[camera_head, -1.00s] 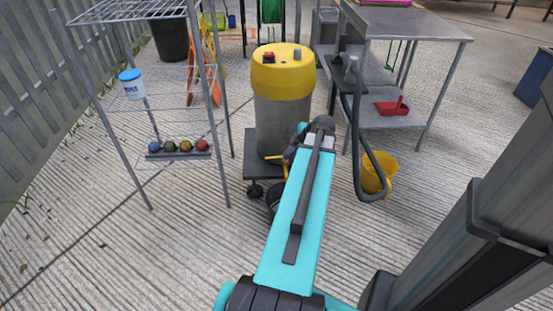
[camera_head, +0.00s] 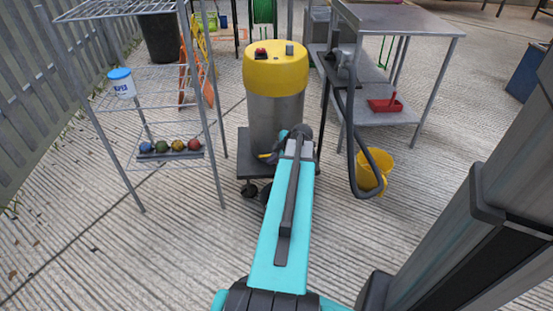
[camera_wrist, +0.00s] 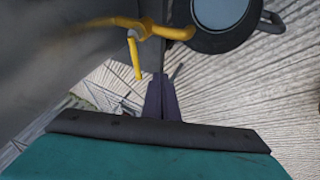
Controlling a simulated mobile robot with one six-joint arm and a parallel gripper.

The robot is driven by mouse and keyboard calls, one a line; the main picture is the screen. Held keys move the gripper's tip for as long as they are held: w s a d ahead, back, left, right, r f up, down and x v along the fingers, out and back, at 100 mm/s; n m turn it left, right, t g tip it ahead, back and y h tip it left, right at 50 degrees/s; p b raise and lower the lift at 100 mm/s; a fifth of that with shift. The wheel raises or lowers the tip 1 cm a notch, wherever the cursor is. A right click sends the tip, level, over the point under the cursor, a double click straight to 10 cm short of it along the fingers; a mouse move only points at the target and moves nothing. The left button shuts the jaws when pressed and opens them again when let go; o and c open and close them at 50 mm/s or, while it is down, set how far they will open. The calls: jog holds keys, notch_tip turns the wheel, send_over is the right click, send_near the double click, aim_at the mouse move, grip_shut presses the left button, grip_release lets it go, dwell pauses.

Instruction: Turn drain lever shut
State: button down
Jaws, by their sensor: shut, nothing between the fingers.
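The drain valve is a yellow pipe fitting on the grey drum of a yellow-topped vacuum (camera_head: 276,75). In the wrist view its yellow lever (camera_wrist: 135,58) hangs from the pipe and points down the picture, across the line of the spout (camera_wrist: 175,32). My gripper (camera_wrist: 160,82) is shut and empty, its dark narrow fingers just below and right of the lever tip. A small gap seems to show between them, but depth is unclear. In the head view my arm hides the lever and fingers; only a bit of yellow fitting (camera_head: 267,156) shows.
A dark bucket (camera_wrist: 225,38) stands under the spout. The vacuum is on a dark wheeled base (camera_head: 250,168). A wire rack (camera_head: 135,165) is at left, a steel table (camera_head: 405,20) at right. A black hose (camera_head: 352,150) hangs near a yellow bucket (camera_head: 382,160).

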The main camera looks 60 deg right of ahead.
jog(key=w+d, duration=0.1)
jog(key=w+d+f+b, duration=0.1)
jog(key=d, duration=0.1)
jog(key=shift+w+d, duration=0.1)
jog(key=shift+w, duration=0.15)
dwell(0.4)
jog(key=shift+w+d, duration=0.5)
jog(key=shift+a, duration=0.15)
jog(key=p, duration=0.3)
send_near(266, 156)
jog(key=s+a+r, duration=0.3)
jog(key=s+a, duration=0.1)
jog(key=shift+a+r, duration=0.2)
jog(key=shift+r, duration=0.15)
